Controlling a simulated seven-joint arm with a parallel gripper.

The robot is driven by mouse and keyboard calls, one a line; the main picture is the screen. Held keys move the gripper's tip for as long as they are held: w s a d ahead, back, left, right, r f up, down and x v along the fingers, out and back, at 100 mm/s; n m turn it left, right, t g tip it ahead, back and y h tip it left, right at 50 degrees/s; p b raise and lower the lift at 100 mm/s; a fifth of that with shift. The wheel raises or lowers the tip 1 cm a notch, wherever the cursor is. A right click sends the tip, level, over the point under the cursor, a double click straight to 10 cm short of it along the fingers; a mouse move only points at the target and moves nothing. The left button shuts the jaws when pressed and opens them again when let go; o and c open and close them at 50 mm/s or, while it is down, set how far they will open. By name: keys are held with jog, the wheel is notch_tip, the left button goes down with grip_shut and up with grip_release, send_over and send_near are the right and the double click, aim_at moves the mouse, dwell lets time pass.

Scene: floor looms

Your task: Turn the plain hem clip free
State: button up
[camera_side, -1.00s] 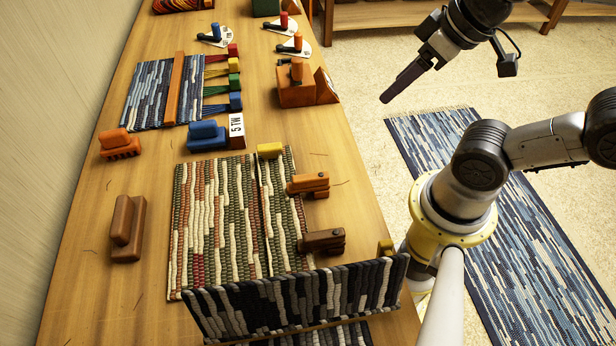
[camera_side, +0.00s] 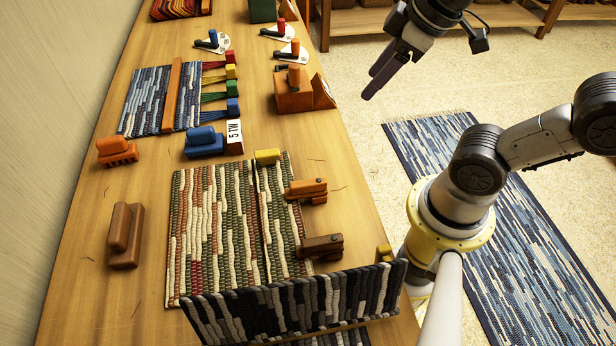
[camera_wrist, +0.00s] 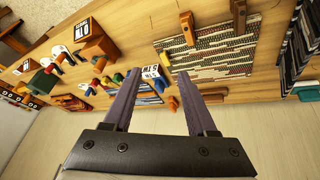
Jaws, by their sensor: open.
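A striped braided mat (camera_side: 185,230) lies on the bench; it also shows in the wrist view (camera_wrist: 215,62). On its right edge are an orange-brown clip (camera_side: 306,190) and a dark brown clip (camera_side: 321,245). A yellow block (camera_side: 267,156) sits at its far edge. In the wrist view the orange-brown clip (camera_wrist: 188,28) and dark brown clip (camera_wrist: 239,16) are at the mat's upper edge. I cannot tell for certain which is the plain hem clip. My gripper (camera_side: 375,84) is open and empty, up and right of the bench; its two fingers (camera_wrist: 159,74) are apart.
A dark folded mat (camera_side: 300,305) stands upright at the near end. An orange holder (camera_side: 298,92) is near the right edge.

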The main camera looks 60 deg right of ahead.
jog(key=w+a+f+n+g, duration=0.2)
jog(key=w+a+f+n, duration=0.1)
jog(key=w, duration=0.3)
jog(key=n+g, duration=0.3)
send_over(308, 182)
notch_tip(308, 182, down, 8)
notch_tip(308, 182, down, 13)
jog(key=shift+f, duration=0.1)
jog(key=shift+c, duration=0.3)
grip_shut()
dwell(0.8)
